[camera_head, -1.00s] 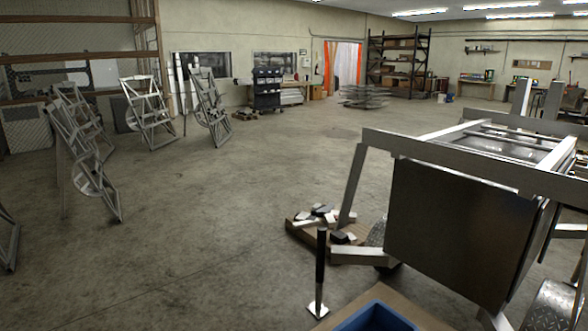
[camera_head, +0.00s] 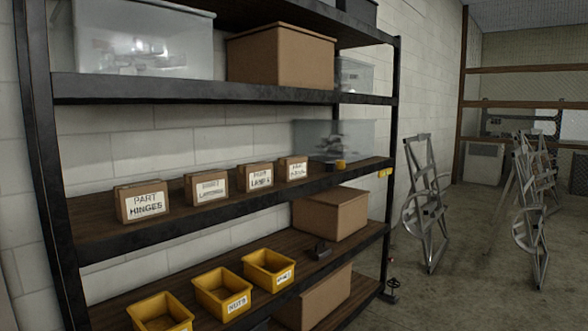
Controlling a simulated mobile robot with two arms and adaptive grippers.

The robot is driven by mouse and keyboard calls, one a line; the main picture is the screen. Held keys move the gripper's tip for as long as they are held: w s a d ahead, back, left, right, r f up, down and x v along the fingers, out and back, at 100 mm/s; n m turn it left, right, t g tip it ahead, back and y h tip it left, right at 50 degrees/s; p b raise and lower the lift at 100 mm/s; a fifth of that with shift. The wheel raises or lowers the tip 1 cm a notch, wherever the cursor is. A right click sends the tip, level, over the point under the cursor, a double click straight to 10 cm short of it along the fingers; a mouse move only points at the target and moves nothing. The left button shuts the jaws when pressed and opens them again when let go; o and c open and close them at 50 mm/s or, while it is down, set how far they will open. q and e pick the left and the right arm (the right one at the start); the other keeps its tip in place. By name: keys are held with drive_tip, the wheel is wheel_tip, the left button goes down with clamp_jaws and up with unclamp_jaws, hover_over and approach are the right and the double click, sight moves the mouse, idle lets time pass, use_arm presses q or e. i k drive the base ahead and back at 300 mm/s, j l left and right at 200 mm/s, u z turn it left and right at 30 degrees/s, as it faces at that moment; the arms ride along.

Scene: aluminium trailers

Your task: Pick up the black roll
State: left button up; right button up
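I see nothing that I can clearly name as a black roll. A small dark object (camera_head: 320,249) lies on the lower wooden shelf, between the yellow bins and a cardboard box; its shape is too small to tell. A small yellow item (camera_head: 341,164) sits near the right end of the middle shelf. Neither of my grippers is in view.
A black-framed shelving unit (camera_head: 392,130) stands against the pale block wall. It carries labelled small boxes (camera_head: 143,202), yellow bins (camera_head: 222,294), cardboard boxes (camera_head: 333,212) and clear tubs (camera_head: 143,38). Metal frames (camera_head: 428,205) stand on the floor at right; floor between them is open.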

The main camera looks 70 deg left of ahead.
sight(330, 167)
drive_tip(key=u, duration=2.05)
drive_tip(key=i+l+z, duration=0.4)
drive_tip(key=i, duration=0.15)
drive_tip(key=i+z, duration=0.35)
drive_tip(key=i, duration=0.25)
drive_tip(key=i+l+u, duration=0.15)
drive_tip(key=i, duration=0.25)
drive_tip(key=i+l+u, duration=0.15)
drive_tip(key=i, duration=0.3)
drive_tip(key=i+l+u, duration=0.1)
drive_tip(key=i, duration=0.3)
drive_tip(key=i+l+u, duration=0.15)
drive_tip(key=i+l, duration=0.15)
drive_tip(key=i, duration=0.1)
